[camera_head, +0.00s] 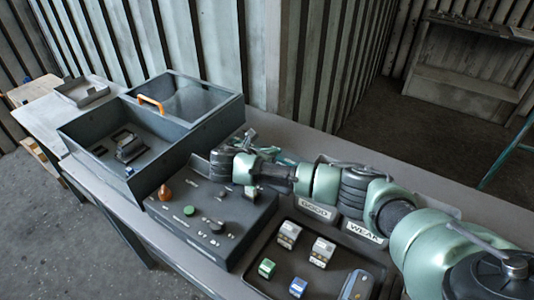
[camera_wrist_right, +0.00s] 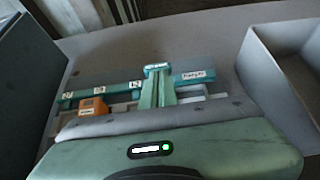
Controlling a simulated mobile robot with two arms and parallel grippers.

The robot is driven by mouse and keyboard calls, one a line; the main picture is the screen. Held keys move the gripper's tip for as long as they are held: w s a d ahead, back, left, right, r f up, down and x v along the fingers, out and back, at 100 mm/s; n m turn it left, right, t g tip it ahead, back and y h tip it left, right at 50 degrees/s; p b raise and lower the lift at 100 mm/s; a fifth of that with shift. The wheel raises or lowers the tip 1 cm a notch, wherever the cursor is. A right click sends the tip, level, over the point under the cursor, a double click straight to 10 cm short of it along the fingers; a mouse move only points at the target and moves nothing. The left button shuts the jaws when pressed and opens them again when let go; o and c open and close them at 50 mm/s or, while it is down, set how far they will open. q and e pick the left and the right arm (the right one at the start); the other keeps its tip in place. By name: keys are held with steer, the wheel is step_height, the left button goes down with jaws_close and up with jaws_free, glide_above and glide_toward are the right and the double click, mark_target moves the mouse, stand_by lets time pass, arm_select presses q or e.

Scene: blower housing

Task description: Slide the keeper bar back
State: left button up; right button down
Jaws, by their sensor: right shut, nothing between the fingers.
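My right gripper (camera_head: 238,164) reaches in from the right over the panel box and is shut and empty. In the right wrist view its shut fingers (camera_wrist_right: 160,88) point at a low fixture (camera_wrist_right: 125,78) on the bench. A teal bar (camera_wrist_right: 125,89) with small white labels runs across the fixture, probably the keeper bar. An orange block (camera_wrist_right: 93,106) sits in front of the bar at the left. I cannot tell whether the fingers touch the bar. In the head view my arm hides most of the fixture. My left gripper is not in view.
A dark open case (camera_head: 120,172) with an orange handle (camera_head: 150,102) stands behind the panel box (camera_head: 225,240), which carries knobs. A dark tray (camera_head: 330,260) holds several small blocks. Bins labelled GOOD (camera_head: 314,211) and WEAK (camera_head: 363,231) stand beside my arm.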

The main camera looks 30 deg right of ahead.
mark_target(276, 147)
steer(key=d, duration=0.1)
steer(key=w+d, duration=0.1)
steer(key=shift+w+d+p, duration=0.3)
steer(key=shift+d+p, duration=0.1)
steer(key=shift+r, duration=0.15)
